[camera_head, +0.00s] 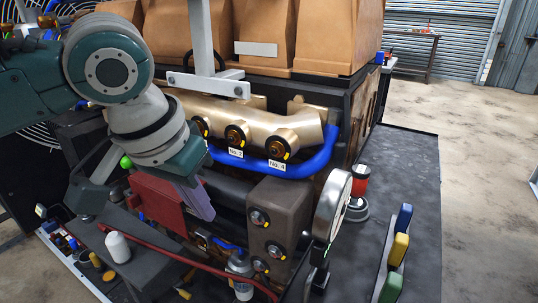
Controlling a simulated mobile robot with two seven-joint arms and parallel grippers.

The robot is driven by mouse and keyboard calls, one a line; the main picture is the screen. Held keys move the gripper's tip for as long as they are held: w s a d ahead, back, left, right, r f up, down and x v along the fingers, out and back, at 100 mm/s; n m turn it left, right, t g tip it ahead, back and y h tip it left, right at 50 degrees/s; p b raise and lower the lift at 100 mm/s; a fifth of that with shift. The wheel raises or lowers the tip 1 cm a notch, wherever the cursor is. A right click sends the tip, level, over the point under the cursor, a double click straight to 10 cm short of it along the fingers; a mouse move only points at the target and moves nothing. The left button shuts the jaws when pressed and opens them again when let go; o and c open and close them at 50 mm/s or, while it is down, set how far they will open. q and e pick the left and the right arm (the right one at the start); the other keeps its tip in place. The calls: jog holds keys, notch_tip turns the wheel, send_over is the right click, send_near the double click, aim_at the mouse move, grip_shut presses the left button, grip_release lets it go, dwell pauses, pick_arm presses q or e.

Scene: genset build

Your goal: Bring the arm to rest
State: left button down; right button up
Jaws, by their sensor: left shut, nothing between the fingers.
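My left arm comes in from the left, with a teal and grey wrist. My left gripper (201,205) points down in front of the engine, over the red block (160,204). Its fingers are shut with nothing between them. I cannot tell whether the fingertips touch anything behind them. My right gripper does not show.
The engine has a gold manifold (262,122), a blue pipe (312,164) and a brown block (275,220) close to the gripper. A round gauge (328,207) stands to the right. A white bottle (118,247) stands on the grey shelf (160,262). Floor at right is open.

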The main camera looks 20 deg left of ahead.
pick_arm(q)
jog(key=s+d+r+m+h+p, duration=0.2)
jog(key=s+d+r+p, duration=0.3)
jog(key=s+d+p, duration=0.4)
jog(key=s+a+r+y+p, duration=0.2)
jog(key=s+a+r+p, duration=0.25)
jog(key=s, duration=0.55)
notch_tip(320, 180, up, 38)
jog(key=p, duration=3.7)
jog(key=shift+s+a+r, duration=0.15)
jog(key=shift+a, duration=0.2)
